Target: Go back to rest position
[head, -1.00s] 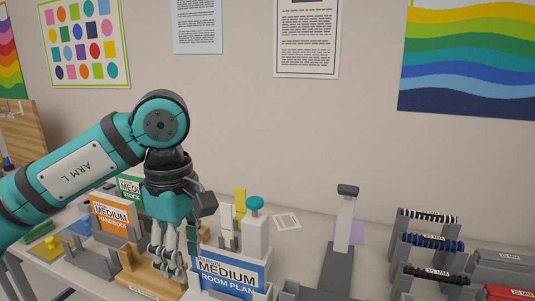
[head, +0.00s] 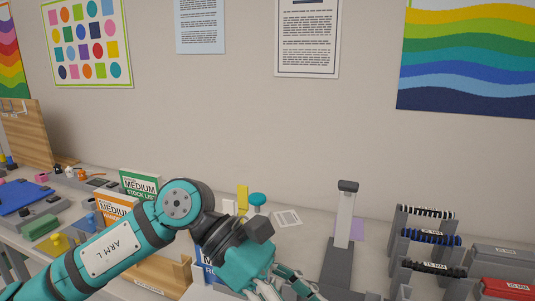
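My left gripper (head: 285,288) hangs low at the bottom centre of the head view, in front of the blue room plan booklet (head: 207,266), which it largely hides. Its fingers run to the bottom edge of the picture. I cannot tell how far apart they are or whether they hold anything. My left arm reaches in from the lower left. My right gripper does not show.
An orange booklet (head: 112,207) and a green stock list booklet (head: 140,184) stand left of my arm. A grey upright device (head: 343,230) stands right of the gripper. Racks of binding coils (head: 430,238) and a red box (head: 508,289) are at the right.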

